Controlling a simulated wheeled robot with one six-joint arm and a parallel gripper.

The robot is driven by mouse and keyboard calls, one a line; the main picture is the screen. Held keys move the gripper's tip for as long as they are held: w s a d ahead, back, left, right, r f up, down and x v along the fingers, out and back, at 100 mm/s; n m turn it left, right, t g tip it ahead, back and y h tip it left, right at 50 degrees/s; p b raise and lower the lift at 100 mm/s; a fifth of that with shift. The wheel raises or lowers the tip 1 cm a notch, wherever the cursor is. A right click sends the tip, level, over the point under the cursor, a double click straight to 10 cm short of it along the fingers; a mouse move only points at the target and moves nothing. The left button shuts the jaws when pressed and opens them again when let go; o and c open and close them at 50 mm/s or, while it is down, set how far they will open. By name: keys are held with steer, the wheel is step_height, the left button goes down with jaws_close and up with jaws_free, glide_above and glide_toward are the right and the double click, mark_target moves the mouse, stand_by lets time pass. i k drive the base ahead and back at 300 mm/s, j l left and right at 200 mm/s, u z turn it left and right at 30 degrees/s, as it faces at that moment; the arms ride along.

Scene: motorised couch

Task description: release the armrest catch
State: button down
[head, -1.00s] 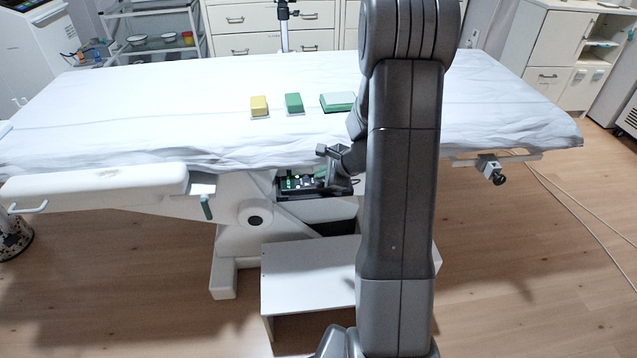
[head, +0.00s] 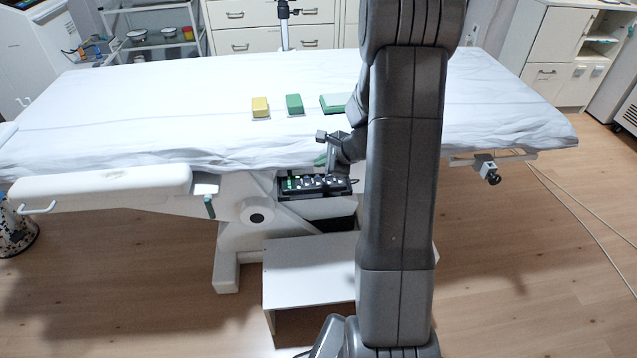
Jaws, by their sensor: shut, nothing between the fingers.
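The white padded armrest (head: 100,188) runs along the near left side of the couch and looks level. My gripper (head: 320,160) is shut and empty at the couch's near edge, just above the black control box. It is well to the right of the green lever and touches neither lever nor armrest. My arm hides part of the couch's right half.
The black control box (head: 312,186) with several buttons sits under the couch edge. A white step (head: 310,262) stands on the floor below. Yellow (head: 261,106) and green (head: 294,103) blocks lie on the sheet. A rail clamp (head: 489,170) sticks out at right.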

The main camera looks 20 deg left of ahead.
mark_target(208, 199)
steer(key=u, duration=2.05)
